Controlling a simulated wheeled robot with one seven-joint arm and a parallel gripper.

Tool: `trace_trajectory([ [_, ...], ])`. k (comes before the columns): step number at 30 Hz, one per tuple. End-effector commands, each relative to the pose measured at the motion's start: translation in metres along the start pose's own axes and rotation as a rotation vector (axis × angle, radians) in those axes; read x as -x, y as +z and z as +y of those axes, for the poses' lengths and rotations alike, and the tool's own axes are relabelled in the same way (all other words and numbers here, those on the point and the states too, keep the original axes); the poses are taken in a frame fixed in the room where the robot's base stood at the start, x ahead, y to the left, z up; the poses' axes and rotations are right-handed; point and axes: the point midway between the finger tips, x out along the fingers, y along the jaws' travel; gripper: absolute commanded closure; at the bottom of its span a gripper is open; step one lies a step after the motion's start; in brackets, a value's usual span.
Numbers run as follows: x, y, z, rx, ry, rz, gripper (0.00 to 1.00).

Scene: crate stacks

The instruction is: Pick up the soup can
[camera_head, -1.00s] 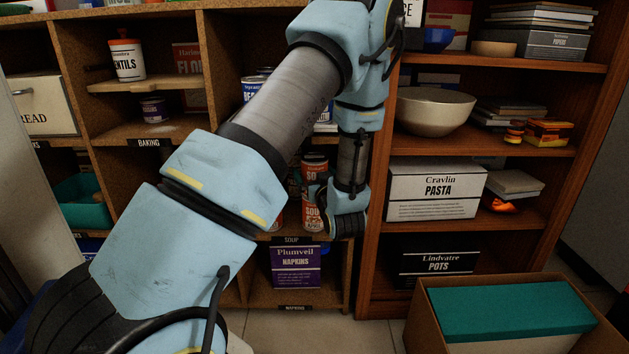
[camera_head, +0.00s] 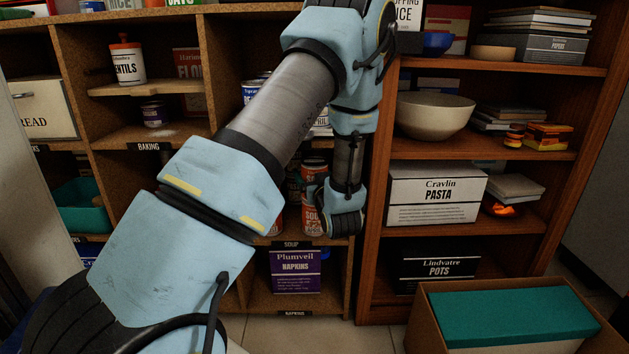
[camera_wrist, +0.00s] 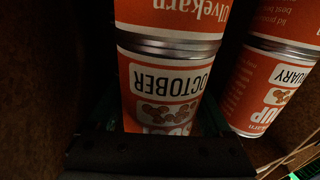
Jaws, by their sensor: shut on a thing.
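An orange soup can (camera_wrist: 160,98) with a white band reading OCTOBER, upside down in the picture, sits between the fingers of my gripper (camera_wrist: 160,122) in the wrist view. The gripper is shut on it. A second orange can (camera_wrist: 172,16) stands end to end with it, rims touching or nearly so. Another orange soup can (camera_wrist: 272,88) stands close on the right. In the head view, orange soup cans (camera_head: 311,219) show in the soup compartment beside my gripper's hand. My arm hides part of them, and the fingertips cannot be made out there.
The soup compartment is narrow, with a wooden wall (camera_head: 366,260) close on the right. A purple napkins box (camera_head: 295,271) is in the compartment below. A white pasta box (camera_head: 436,196) is on the right shelf. An open cardboard box (camera_head: 425,318) stands on the floor at front right.

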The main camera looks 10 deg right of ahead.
Motion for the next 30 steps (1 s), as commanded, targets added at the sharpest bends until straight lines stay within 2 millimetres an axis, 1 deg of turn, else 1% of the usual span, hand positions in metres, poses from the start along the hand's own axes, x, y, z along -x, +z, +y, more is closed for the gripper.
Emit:
trace_trajectory([
  [1,0.0,0.001,0.0,0.0,0.0,-0.001,0.78],
  [7,0.0,0.001,0.0,-0.001,0.0,-0.002,1.0],
  [17,0.0,-0.002,0.0,0.0,0.0,0.0,1.0],
  [20,0.0,-0.007,0.0,0.001,0.0,0.001,1.0],
  [23,0.0,-0.017,0.0,0.001,0.0,0.001,1.0],
  [28,0.0,-0.042,0.0,0.001,0.0,0.001,1.0],
  [30,0.015,-0.037,0.002,-0.002,0.005,-0.002,1.0],
])
